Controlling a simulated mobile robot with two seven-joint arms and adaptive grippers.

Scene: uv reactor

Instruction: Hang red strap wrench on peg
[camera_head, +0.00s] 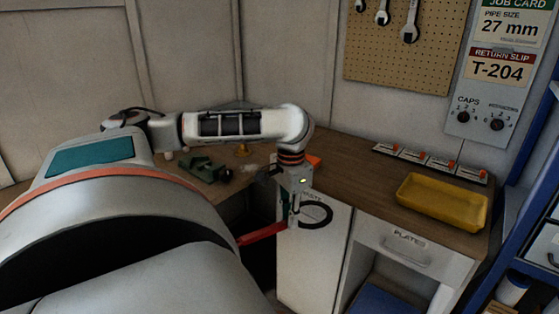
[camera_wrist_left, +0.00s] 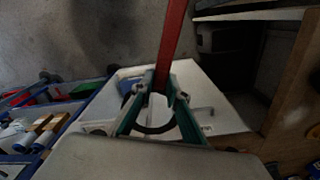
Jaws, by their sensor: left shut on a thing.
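The red strap wrench has a red handle (camera_head: 262,234) and a black strap loop (camera_head: 316,214). My left gripper (camera_head: 291,212) is shut on it and holds it in front of the white cabinet, below the bench top. The handle sticks out to the left and the loop to the right. In the left wrist view the handle (camera_wrist_left: 172,45) runs up from between the green-edged fingers (camera_wrist_left: 160,103), and part of the loop shows below. The pegboard (camera_head: 425,65) is on the back wall, with several wrenches hanging along its top; I cannot make out a free peg. My right gripper is not in view.
A yellow tray (camera_head: 442,217) and a row of small white units with red parts (camera_head: 430,160) are on the wooden bench. A blue rack (camera_head: 522,195) stands at the right. The bench middle is clear.

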